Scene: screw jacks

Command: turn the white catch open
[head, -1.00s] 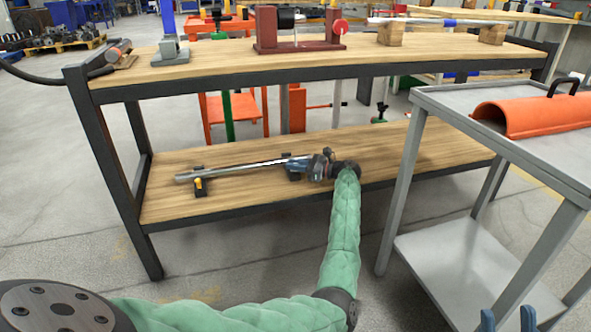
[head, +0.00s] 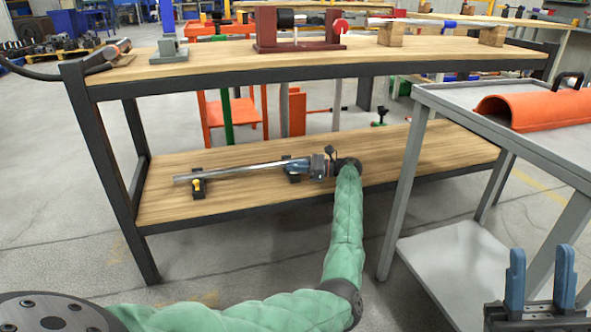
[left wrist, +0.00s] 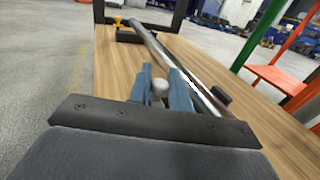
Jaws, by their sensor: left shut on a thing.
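A long steel rod (head: 230,171) lies on two black holders on the lower wooden shelf. The left holder (head: 198,188) carries a yellow catch (head: 196,184), also seen far off in the left wrist view (left wrist: 118,22). My left gripper (head: 298,165) reaches along the rod to the right holder (head: 291,178). In the left wrist view, its blue fingers (left wrist: 160,92) are shut on the pale, rounded white catch (left wrist: 158,88), beside the rod. The gripper hides this catch in the head view. My right gripper (head: 541,280) is open and empty at the bottom right.
The upper shelf (head: 220,64) lies above the rod, with a dark red stand (head: 298,35) on it. A grey trolley (head: 450,95) with an orange half-pipe cover (head: 540,108) stands at right. The lower shelf's right part is clear.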

